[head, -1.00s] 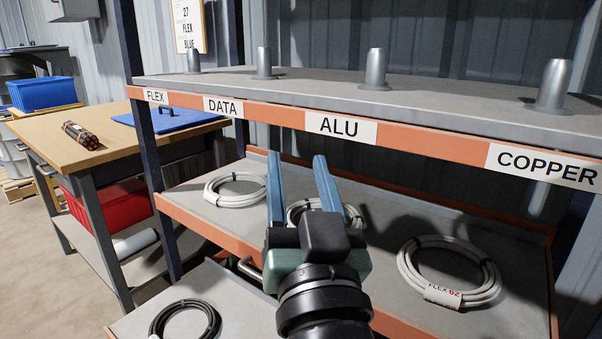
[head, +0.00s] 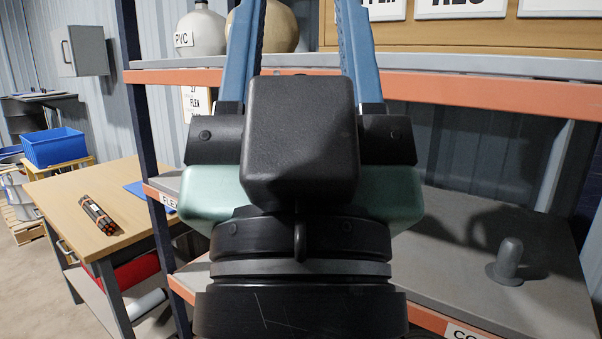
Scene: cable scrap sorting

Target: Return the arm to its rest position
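My gripper (head: 301,25) is large and close in the middle of the head view, pointing up. Its two blue fingers stand well apart with nothing held between them; the tips run past the top edge. My wrist fills the bottom centre and hides the middle of the shelf rack behind it. The grey shelf board (head: 490,265) with a grey peg (head: 508,262) lies behind and to the right of my gripper. The upper orange-edged shelf (head: 500,95) crosses behind the fingers.
A wooden workbench (head: 80,185) with a bundle of dark rods (head: 98,214) stands at left. A blue bin (head: 55,147) is farther back. Rounded containers, one labelled PVC (head: 201,33), sit on the upper shelf.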

